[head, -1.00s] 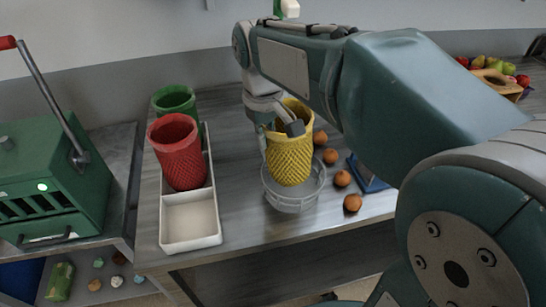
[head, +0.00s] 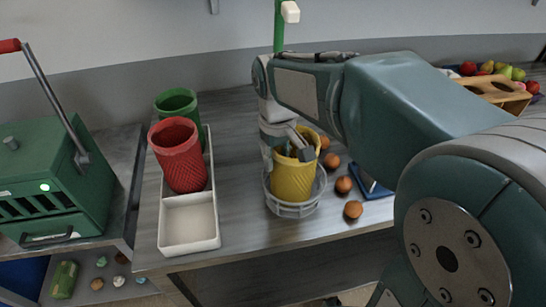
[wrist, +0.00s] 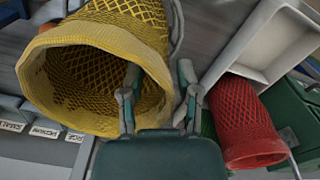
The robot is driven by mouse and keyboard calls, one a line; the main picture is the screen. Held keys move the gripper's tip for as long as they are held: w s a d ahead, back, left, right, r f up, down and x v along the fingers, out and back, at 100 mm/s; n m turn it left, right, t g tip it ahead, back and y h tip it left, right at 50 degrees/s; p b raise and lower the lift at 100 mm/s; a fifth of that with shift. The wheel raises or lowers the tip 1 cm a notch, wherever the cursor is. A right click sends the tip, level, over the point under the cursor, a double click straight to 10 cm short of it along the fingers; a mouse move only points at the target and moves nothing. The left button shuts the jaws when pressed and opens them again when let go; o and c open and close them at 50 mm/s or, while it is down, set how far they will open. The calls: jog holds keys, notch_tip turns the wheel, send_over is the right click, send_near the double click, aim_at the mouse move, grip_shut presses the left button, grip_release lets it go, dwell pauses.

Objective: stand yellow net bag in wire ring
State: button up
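The yellow net bag (head: 293,182) stands nearly upright inside the wire ring (head: 297,209) on the bench in the head view. The ring's front wires cross in front of its lower part. In the wrist view the bag (wrist: 90,25) shows its wide mouth and mesh inside. My gripper (wrist: 160,80) straddles the bag's wall, with one finger inside the mouth and one outside. The fingers are apart, with room between them and the wall. My gripper (head: 300,150) also shows at the bag's rim in the head view. The bag's bottom is hidden.
A white tray (head: 190,243) to the left holds a red net bag (head: 178,160) and a green one (head: 177,102); its front compartment is empty. Several brown-orange balls (head: 353,209) and a blue item (head: 372,184) lie right of the ring. A green machine (head: 50,185) stands far left.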

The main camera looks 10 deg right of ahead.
jog(key=shift+d, duration=0.15)
notch_tip(320, 180, up, 11)
jog(key=s+d+f+m+t, duration=0.2)
jog(key=s+f, duration=0.2)
jog(key=s, duration=0.3)
jog(key=s+d+f+m+t, duration=0.2)
jog(key=s+f+t, duration=0.1)
jog(key=s, duration=0.4)
jog(key=shift+f+t, duration=0.3)
jog(key=shift+f, duration=0.1)
jog(key=shift+s+d, duration=0.1)
jog(key=shift+d, duration=0.05)
